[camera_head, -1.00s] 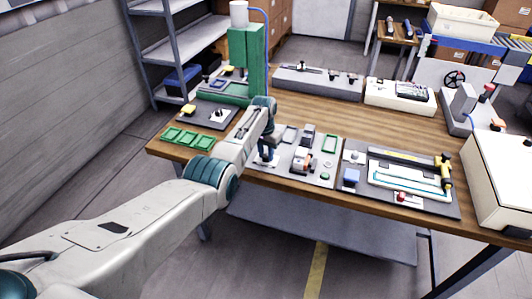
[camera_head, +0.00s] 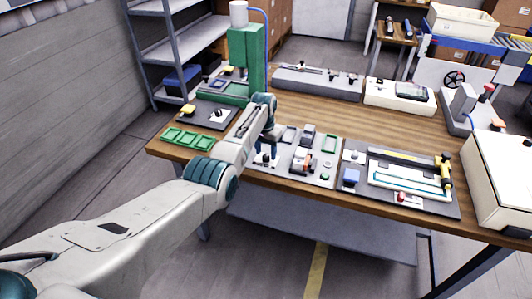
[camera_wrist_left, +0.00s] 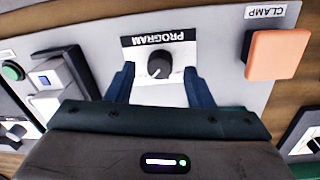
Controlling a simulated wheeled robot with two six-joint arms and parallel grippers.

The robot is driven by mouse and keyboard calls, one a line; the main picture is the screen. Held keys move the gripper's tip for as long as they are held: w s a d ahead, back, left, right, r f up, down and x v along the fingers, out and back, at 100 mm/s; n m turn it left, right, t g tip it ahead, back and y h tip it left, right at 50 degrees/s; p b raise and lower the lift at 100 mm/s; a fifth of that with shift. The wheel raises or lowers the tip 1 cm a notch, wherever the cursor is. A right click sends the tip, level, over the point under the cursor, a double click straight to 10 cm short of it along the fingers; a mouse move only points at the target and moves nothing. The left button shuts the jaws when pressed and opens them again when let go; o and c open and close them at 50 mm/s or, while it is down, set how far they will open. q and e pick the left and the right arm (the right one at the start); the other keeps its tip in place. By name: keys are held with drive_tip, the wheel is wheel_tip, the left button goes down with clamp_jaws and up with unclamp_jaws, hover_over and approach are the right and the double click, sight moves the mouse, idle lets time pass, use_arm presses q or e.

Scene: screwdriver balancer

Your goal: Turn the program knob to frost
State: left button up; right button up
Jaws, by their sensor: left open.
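No frost marking is readable. In the head view the knob's plate (camera_head: 264,159) sits at the left of the grey panel, partly beside my gripper. My left gripper (camera_wrist_left: 160,88) is open, its two blue fingers on either side of the knob's plate in the picture, with nothing between them. In the head view it (camera_head: 270,142) hangs just above the panel. My right gripper is not in view.
Green trays (camera_head: 187,138) lie left on the wooden table (camera_head: 390,125).

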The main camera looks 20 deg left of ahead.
sight(265, 155)
use_arm(q)
wheel_tip(265, 155, up, 10)
drive_tip(key=b, duration=0.1)
drive_tip(key=shift+a+f, duration=0.15)
drive_tip(key=shift+a, duration=0.1)
